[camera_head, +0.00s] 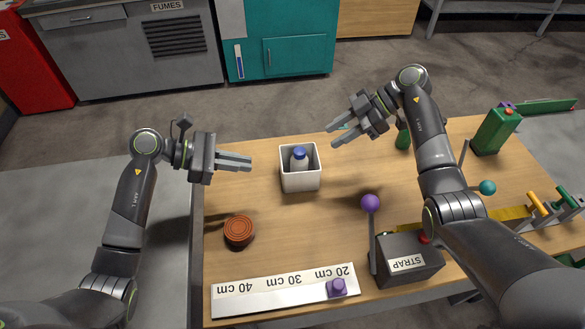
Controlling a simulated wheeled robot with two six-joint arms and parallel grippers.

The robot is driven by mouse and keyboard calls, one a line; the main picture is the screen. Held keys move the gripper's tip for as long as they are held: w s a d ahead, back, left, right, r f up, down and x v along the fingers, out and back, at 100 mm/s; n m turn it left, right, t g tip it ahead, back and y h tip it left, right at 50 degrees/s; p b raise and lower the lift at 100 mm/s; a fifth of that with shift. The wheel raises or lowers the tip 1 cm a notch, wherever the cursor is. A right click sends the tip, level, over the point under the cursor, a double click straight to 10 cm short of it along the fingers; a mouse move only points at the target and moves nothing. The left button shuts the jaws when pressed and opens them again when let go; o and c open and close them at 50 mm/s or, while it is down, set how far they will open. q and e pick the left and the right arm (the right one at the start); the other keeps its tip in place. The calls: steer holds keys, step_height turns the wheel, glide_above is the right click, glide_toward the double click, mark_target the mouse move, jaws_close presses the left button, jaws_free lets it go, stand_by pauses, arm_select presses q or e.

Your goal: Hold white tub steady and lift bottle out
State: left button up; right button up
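The white tub (300,182) is a square, open-topped box standing on the wooden table.
A ruler board (265,293) with a purple piece (337,288) lies at the front. A green canister (495,131) stands far right.

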mark_target(302, 173)
arm_select(q)
steer(key=x, duration=1.5)
steer(key=shift+d+f, duration=0.15)
steer(key=shift+d, duration=0.1)
jaws_close()
arm_select(e)
steer(key=shift+c, duration=0.4)
steer(key=a+f+y, duration=0.1)
steer(key=a, duration=0.1)
steer(key=a+f+y, duration=0.1)
steer(key=a+f, duration=0.1)
steer(key=s+a+f+g, duration=0.1)
steer(key=a, duration=0.1)
steer(key=shift+s+a+f+y, duration=0.1)
steer(key=shift+a+f+y, duration=0.1)
steer(key=shift+a+y, duration=0.2)
